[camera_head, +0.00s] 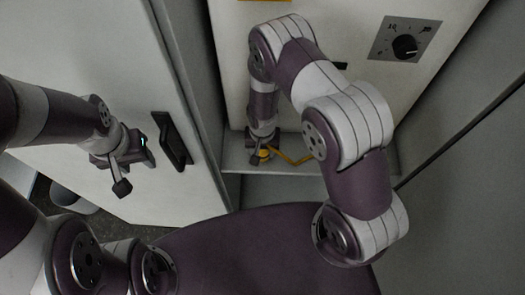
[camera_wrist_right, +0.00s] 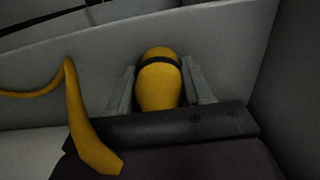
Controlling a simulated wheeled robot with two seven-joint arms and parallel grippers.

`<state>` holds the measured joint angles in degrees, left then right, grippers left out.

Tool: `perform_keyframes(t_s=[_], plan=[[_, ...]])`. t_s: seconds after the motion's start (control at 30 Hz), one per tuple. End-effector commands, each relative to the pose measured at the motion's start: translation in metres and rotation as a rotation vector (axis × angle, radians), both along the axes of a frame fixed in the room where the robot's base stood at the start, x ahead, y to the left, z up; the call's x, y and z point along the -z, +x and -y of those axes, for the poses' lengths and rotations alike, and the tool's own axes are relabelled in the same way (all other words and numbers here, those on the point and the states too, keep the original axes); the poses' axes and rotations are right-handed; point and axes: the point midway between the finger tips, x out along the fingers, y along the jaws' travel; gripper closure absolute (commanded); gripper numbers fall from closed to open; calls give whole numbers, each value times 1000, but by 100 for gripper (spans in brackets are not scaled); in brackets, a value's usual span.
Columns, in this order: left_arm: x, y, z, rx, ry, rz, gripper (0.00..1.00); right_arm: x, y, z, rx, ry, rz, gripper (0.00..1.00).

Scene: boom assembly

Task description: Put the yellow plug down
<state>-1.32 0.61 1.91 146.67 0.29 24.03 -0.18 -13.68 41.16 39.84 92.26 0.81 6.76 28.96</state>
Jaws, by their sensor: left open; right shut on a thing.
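The yellow plug (camera_wrist_right: 158,85) is between the two grey fingers of my right gripper (camera_wrist_right: 160,92) in the right wrist view. It has a dark band around it, and a yellow cable (camera_wrist_right: 78,110) shows to its left. In the head view the plug (camera_head: 265,154) is small, at the tip of my right gripper (camera_head: 262,158), low over a narrow light ledge (camera_head: 235,158). I cannot tell whether the plug touches the ledge. My left gripper (camera_head: 121,188) is seen at the left, in front of a white door, empty.
The white door has a black handle (camera_head: 172,140) close to my left gripper. A dial panel (camera_head: 404,40) is on the upper right of the back wall. Grey walls close in the ledge on both sides.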

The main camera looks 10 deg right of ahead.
Motion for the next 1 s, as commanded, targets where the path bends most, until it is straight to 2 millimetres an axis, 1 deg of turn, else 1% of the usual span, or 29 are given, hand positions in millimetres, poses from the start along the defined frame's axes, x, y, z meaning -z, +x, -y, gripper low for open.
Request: perform_keyframes(t_s=[0.07, 0.1, 0.17, 0.43, 0.57, 0.67, 0.77, 0.9, 1.0], plan=[[0, 0, 0, 0, 0, 0, 51, 0, 0, 0, 0, 0, 0, 99], [0, 0, 0, 0, 0, 0, 51, 0, 0, 0, 0, 0, -1, 44], [0, 0, 0, 0, 0, 0, 51, 0, 0, 0, 0, 0, -1, 24], [-1, 0, 0, 0, 0, 0, 51, -1, 0, 0, 0, 0, -1, 24], [-8, 0, 0, 0, 0, 0, 51, -10, 0, 0, 0, 0, 0, 24], [-23, 0, 0, 0, 0, 0, 51, -27, 0, 0, 0, 0, 0, 24], [-45, 0, 0, 0, 0, 0, 51, -53, 0, 0, -1, -1, 0, 24], [-78, 0, 0, 0, 0, 0, 51, -93, 0, 0, -1, 0, 0, 24], [-95, 0, 0, 0, 0, 0, 51, -115, 0, 0, -1, -1, 0, 24]])
